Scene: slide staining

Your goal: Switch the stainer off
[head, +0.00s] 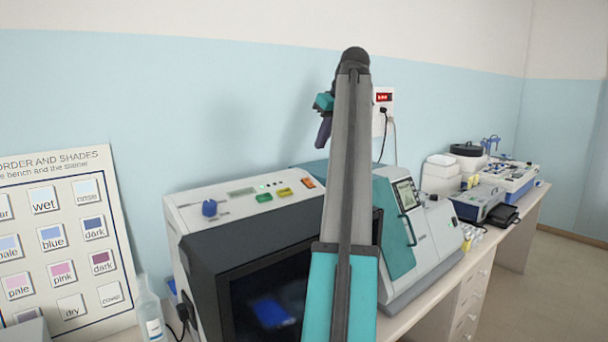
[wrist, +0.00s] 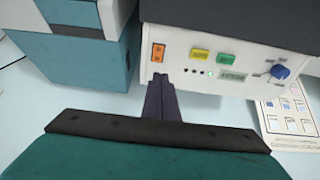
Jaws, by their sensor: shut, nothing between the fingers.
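The white machine with a dark front, seemingly the stainer (head: 185,215), stands on the bench in the head view. Its control panel (wrist: 220,90) fills the upper right of the wrist view. The panel has an orange rocker switch (wrist: 157,53), also visible in the head view (head: 308,183), a yellow button (wrist: 201,55), a green button (wrist: 226,58) and a blue knob (wrist: 280,72). One small indicator among several glows green. My gripper (wrist: 161,76) is shut and empty. Its dark fingertips appear just below the orange switch in the wrist view; contact cannot be told. The head view shows it (head: 323,142) above the panel.
A teal and white machine (head: 425,235) stands close on the right. A wall socket (head: 383,97) with a red display and plugged cable is behind. A shade chart (head: 60,240) and a clear bottle (head: 150,310) are at left. More instruments stand farther along the bench.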

